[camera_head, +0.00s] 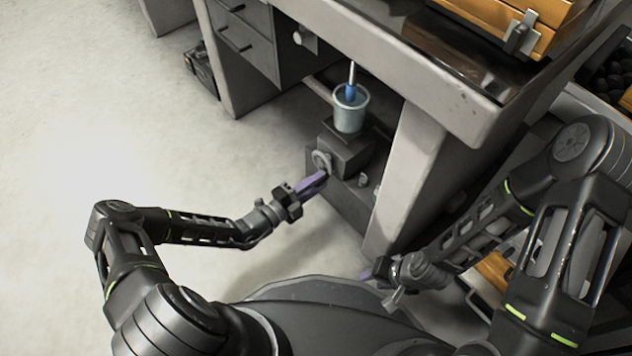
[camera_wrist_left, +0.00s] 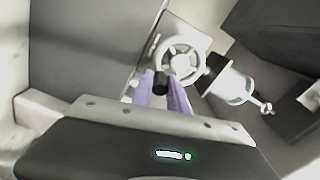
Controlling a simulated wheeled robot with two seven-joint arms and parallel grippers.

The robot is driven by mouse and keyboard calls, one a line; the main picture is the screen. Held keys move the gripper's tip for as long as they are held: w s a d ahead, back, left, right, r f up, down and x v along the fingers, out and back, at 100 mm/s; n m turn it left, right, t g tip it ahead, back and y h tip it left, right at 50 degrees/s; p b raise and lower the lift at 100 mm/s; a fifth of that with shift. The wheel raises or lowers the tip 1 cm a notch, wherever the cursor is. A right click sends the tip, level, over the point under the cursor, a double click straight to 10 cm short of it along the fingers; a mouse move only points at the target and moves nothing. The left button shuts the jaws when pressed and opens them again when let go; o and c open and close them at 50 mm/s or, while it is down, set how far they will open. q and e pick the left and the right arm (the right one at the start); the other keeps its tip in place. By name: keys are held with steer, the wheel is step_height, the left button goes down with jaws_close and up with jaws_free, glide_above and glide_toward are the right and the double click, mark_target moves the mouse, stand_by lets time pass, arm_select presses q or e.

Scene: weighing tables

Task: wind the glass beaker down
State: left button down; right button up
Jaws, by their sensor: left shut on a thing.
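The glass beaker (camera_head: 349,117) stands upright on a dark lifting stand (camera_head: 345,152) under the table edge. A blue piece on a thin rod (camera_head: 351,91) reaches down into it from above. A spoked grey hand wheel (camera_head: 320,160) is on the stand's side and shows in the wrist view (camera_wrist_left: 183,63). My left gripper (camera_head: 318,179) has purple fingers, shut on the wheel's black crank handle (camera_wrist_left: 160,84). My right gripper (camera_head: 371,273) is low at the right, largely hidden, its jaws unclear.
The table (camera_head: 440,90) overhangs the stand, with a thick leg (camera_head: 405,180) to its right. A grey drawer unit (camera_head: 242,42) is behind at the left. Wooden boxes (camera_head: 500,18) sit on the table top. The floor (camera_head: 90,120) at the left is clear.

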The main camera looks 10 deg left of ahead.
arm_select(q)
steer(key=shift+w, duration=0.1)
steer(key=c, duration=1.3)
jaws_free()
steer(key=shift+a, duration=0.1)
steer(key=p+v, duration=0.2)
steer(key=v, duration=0.5)
steer(key=shift+s+a, duration=0.15)
steer(key=shift+s, duration=0.2)
